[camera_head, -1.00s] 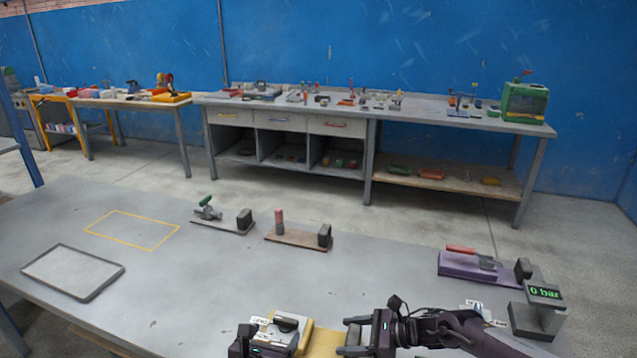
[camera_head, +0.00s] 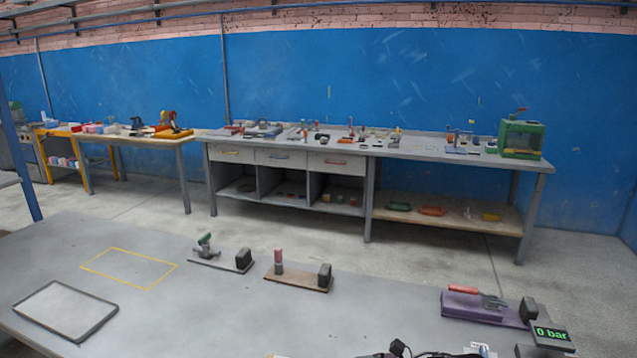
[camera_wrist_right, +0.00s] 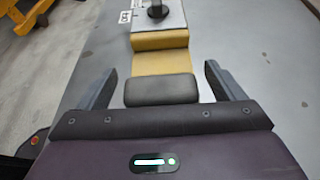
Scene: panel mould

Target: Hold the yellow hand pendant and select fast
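In the right wrist view a yellow device (camera_wrist_right: 160,61), which I take for the yellow hand pendant, lies on the grey table. A dark grey block (camera_wrist_right: 160,90) sits on its near end. Its far end is a raised part with a grey top, a black knob (camera_wrist_right: 157,10) and a white label (camera_wrist_right: 126,16) too small to read. My right gripper (camera_wrist_right: 159,72) is open, with its fingers on either side of the dark block and a gap at each side. In the head view the pendant is almost wholly below the frame. My left gripper is out of view.
The table (camera_head: 220,310) holds a green-handled clamp (camera_head: 206,250), a red-handled fixture (camera_head: 300,277), a purple fixture (camera_head: 478,307), a "0 bar" display (camera_head: 553,337) and a tray (camera_head: 65,311). The yellow outlined area (camera_head: 129,268) is empty. A workbench (camera_head: 420,145) stands behind.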

